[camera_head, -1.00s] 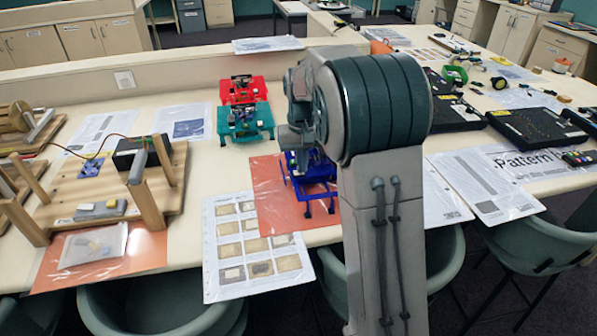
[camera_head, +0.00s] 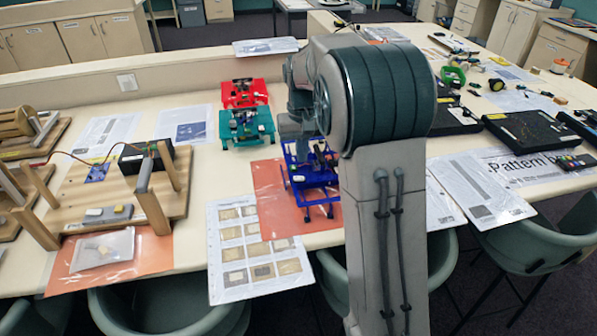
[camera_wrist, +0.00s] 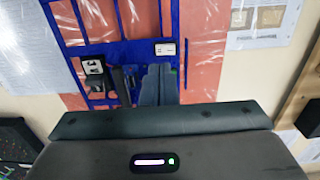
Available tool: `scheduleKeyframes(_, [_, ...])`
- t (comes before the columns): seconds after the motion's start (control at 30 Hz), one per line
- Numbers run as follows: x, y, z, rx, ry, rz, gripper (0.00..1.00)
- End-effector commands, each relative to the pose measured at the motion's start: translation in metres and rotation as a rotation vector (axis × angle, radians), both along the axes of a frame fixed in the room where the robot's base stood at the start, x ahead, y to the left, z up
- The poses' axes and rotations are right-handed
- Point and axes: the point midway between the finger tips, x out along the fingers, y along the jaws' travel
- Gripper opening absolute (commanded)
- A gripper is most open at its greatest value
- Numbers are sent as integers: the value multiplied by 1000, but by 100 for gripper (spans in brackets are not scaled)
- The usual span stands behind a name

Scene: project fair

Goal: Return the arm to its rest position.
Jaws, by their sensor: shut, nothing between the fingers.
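My arm (camera_head: 385,105) stands bent in the middle of the head view, its big teal joint high over the table's near edge. My gripper is mostly hidden behind the arm there. In the wrist view my gripper (camera_wrist: 159,70) points down with its two fingers together and nothing between them. It is over the blue frame model (camera_head: 312,175), which sits on an orange sheet (camera_head: 268,195). The blue frame, with small electronic parts in it, also fills the top middle of the wrist view (camera_wrist: 125,48). I cannot tell the exact gap between the fingers and the model.
Behind the blue model stand a teal model (camera_head: 245,125) and a red model (camera_head: 243,92). A wooden rig (camera_head: 115,195) is at left, black boards (camera_head: 525,132) at right. Chairs (camera_head: 540,235) line the near edge. Pale table (camera_head: 218,170) shows between papers.

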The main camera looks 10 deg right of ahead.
Motion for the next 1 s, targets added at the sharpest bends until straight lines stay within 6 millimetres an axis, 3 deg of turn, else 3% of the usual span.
scheduleKeyframes(0.1, [0,0,11,0,-1,0,0])
scheduleKeyframes(0.67, [-4,0,14,1,-5,0,0])
scheduleKeyframes(0.83, [-33,-1,32,11,-38,-2,0])
scheduleKeyframes(1.0, [-85,-2,52,20,-87,-4,0])
